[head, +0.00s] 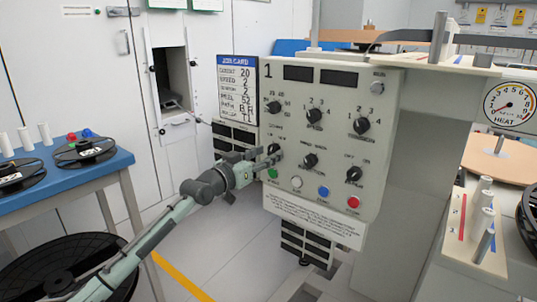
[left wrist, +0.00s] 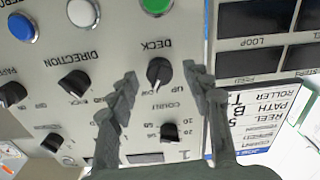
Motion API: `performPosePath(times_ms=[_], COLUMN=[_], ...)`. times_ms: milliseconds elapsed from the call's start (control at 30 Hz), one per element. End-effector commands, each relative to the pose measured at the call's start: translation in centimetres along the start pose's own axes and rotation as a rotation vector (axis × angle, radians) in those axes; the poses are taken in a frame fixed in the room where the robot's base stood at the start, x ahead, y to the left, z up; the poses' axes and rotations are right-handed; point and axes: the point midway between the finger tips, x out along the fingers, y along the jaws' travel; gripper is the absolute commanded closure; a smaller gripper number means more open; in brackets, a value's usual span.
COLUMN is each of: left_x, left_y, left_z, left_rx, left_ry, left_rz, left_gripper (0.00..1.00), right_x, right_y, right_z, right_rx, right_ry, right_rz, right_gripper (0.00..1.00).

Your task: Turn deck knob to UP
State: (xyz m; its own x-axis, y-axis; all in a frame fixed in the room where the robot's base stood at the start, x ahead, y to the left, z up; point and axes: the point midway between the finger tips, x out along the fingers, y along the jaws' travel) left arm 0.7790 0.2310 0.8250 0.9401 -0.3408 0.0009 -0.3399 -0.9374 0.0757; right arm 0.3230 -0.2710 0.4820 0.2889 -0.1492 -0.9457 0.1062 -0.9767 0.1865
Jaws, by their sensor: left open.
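The deck knob (left wrist: 159,72) is a black knob under the upside-down label DECK in the left wrist view. Its narrow end points roughly down in that picture, slightly left, and the UP label (left wrist: 190,90) is to its lower right. My left gripper (left wrist: 160,76) is open, with one finger on each side of the knob; whether they touch it I cannot tell. In the head view my left gripper (head: 266,160) is at the lower left of the grey control panel (head: 330,130) and partly hides the knob. My right gripper is not in view.
The direction knob (left wrist: 74,83) is close to the deck knob. Green (left wrist: 157,5), white (head: 296,182), blue (head: 323,191) and red (head: 353,202) buttons line the panel below the knobs. A job card (head: 237,88) is at its left. A blue table (head: 85,165) with reels stands left.

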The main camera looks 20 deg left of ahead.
Motion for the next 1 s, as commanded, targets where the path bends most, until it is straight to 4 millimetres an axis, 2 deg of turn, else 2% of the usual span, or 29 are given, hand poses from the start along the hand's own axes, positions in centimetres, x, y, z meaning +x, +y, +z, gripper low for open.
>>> performPosePath(times_ms=[133,400,800,1000], left_x=[1.06,1.19,1.16,1.16], left_y=[0.06,0.06,0.05,0.05], left_z=[-0.03,0.02,0.03,0.02], left_rx=[0.0,0.0,0.001,-0.011], left_ry=[0.001,-0.001,-0.001,-0.001], left_rz=[0.001,0.001,0.0,0.0], left_gripper=[0.51,0.51,1.0,1.0], right_x=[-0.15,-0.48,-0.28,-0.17], right_y=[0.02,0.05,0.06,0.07], right_z=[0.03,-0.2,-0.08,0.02], right_rx=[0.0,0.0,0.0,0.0], right_ry=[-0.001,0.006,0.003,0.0], right_rz=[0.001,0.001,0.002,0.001], right_gripper=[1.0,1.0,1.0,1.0])
